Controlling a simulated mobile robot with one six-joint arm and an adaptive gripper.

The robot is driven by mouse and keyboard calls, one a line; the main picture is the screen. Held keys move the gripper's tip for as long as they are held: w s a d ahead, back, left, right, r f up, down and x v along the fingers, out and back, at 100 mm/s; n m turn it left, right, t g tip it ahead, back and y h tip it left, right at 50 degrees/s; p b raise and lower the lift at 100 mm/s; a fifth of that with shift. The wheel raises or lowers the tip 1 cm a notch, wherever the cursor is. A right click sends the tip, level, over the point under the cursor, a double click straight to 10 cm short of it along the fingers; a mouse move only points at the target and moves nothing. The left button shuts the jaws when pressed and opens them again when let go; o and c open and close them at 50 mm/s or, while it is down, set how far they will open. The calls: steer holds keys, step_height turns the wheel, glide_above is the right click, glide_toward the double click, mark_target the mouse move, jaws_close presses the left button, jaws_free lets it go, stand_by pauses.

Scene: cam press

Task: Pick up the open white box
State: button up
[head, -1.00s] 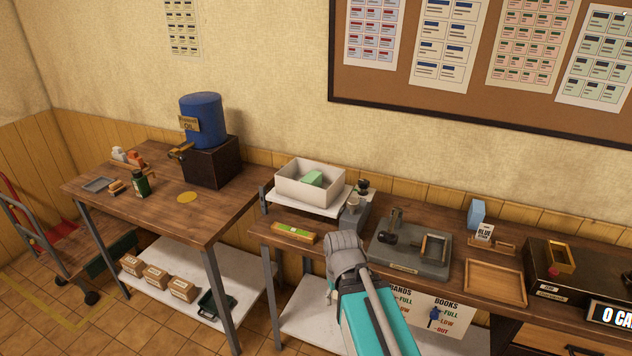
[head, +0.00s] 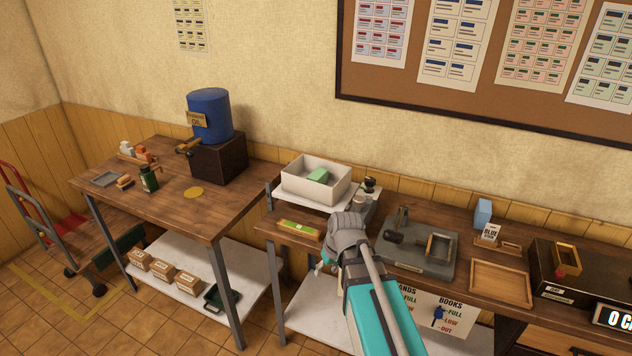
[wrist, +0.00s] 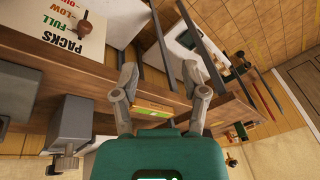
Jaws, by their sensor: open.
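The open white box (head: 316,180) stands upright on a small raised white shelf at the back of the benches, with a green block (head: 318,176) inside. I cannot make out the box in the wrist view. My gripper (wrist: 159,72) is open and empty, its two fingers spread. In the head view my arm's end is in front of and below the box, well apart from it, and the fingers are mostly hidden. A green and yellow packet (wrist: 153,110) shows beyond the fingers in the wrist view; it lies on the bench edge in the head view (head: 299,229).
Small metal parts (head: 368,186) stand just right of the box. A grey press plate (head: 425,262) and wooden tray (head: 500,284) lie further right. The left table (head: 225,205) holds a blue oil drum (head: 210,116). The wall is close behind the box.

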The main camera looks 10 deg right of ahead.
steer(key=w+r+n+t+y+p, duration=0.15)
steer(key=w+r, duration=0.25)
steer(key=w, duration=0.4)
steer(key=w+r+n+t+y+p, duration=0.1)
steer(key=w+r+n+t+y, duration=0.15)
steer(key=w, duration=0.65)
steer(key=t, duration=0.5)
glide_toward(300, 178)
steer(key=v, duration=0.3)
steer(key=shift+d+r+y+p, duration=0.15)
steer(key=shift+d+y+p, duration=0.15)
steer(key=shift+d, duration=0.05)
steer(key=b+x, duration=0.3)
steer(key=x, duration=0.5)
steer(key=shift+w+a+b, duration=0.2)
steer(key=shift+b, duration=0.2)
steer(key=shift+f, duration=0.2)
steer(key=shift+b+x, duration=1.3)
steer(key=shift+x, duration=1.25)
steer(key=shift+f, duration=0.15)
steer(key=shift+c, duration=0.3)
